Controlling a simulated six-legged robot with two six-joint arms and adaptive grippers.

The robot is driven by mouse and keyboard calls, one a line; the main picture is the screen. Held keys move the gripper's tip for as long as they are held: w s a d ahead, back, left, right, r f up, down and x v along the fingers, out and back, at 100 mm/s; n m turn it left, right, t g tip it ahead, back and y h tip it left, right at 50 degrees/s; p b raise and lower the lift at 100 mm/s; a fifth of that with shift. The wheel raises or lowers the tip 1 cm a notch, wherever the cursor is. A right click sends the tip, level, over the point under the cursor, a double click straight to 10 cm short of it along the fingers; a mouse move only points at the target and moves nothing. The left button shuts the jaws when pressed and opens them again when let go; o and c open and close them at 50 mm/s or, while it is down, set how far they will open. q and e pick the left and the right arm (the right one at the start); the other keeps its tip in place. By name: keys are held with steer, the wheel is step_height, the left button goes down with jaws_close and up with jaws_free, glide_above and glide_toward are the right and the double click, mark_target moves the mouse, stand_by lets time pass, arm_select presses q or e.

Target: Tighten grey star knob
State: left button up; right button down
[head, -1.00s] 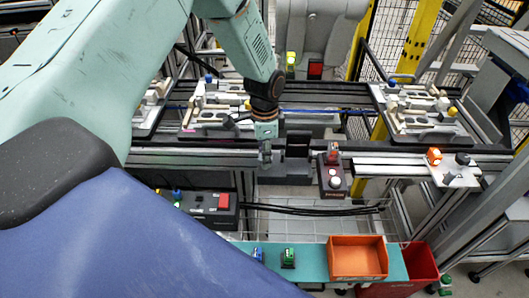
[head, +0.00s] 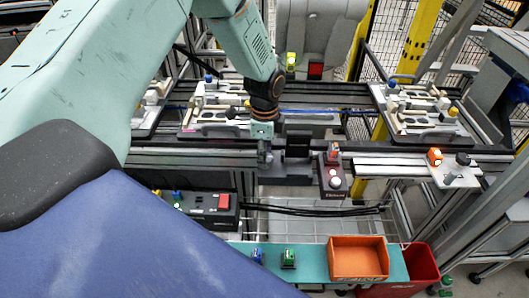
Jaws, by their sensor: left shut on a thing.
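My left gripper (head: 265,157) points down at the front edge of the middle rail, left of a dark upright block (head: 297,145). It is shut on a small grey thing at its fingertips, apparently the grey star knob. The fingers cover most of the knob, so its shape and how far it is turned cannot be made out. My right gripper is not in view.
Pallet fixtures stand on the conveyor, one (head: 212,108) left of centre and one (head: 420,112) at right. A button box (head: 333,180) is close right of my gripper. An orange bin (head: 358,258) sits on the teal shelf (head: 310,262) in front, beside a red bin (head: 418,268).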

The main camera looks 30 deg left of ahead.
arm_select(q)
steer(key=shift+w, duration=0.1)
steer(key=o, duration=0.9)
steer(key=shift+r, duration=0.15)
step_height(320, 180, up, 12)
steer(key=shift+f, duration=0.1)
